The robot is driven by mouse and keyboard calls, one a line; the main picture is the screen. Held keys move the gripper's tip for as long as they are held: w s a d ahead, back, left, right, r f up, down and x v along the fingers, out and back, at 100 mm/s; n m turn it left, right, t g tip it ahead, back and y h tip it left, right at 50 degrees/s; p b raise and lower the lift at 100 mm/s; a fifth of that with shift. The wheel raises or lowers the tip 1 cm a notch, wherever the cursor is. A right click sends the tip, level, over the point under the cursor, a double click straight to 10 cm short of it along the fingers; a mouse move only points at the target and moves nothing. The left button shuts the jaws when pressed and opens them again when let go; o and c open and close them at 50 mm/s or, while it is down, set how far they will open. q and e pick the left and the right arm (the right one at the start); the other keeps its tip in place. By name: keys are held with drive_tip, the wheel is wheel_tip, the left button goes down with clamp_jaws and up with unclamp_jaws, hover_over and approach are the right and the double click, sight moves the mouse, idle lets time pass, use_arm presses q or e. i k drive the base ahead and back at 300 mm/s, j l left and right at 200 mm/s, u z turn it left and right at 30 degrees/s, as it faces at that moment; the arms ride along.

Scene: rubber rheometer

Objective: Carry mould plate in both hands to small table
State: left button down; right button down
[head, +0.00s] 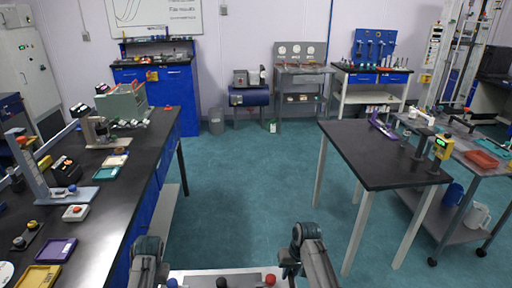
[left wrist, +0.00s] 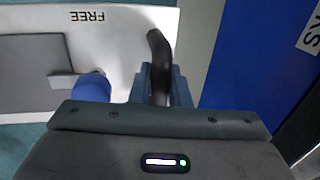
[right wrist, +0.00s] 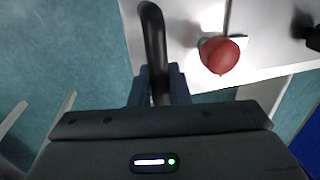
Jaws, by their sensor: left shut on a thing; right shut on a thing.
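The mould plate (head: 200,274), a pale plate with blue, black and red knobs, shows at the bottom of the head view, its near part cut off. My left gripper (head: 150,262) is shut on its dark handle (left wrist: 158,50) beside the blue knob (left wrist: 92,86); "FREE" is printed there. My right gripper (head: 303,250) is shut on the other dark handle (right wrist: 153,30), near the red knob (right wrist: 222,54). The plate is held between both grippers above the floor. A small black-topped table (head: 365,150) with pale legs stands ahead to the right.
A long black bench (head: 125,185) with instruments and trays runs along the left. The teal floor (head: 250,180) between is clear.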

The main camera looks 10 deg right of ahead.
sight(358, 145)
drive_tip(key=i, duration=0.75)
drive_tip(key=i+j+z, duration=0.15)
drive_tip(key=i, duration=0.65)
drive_tip(key=z, duration=0.85)
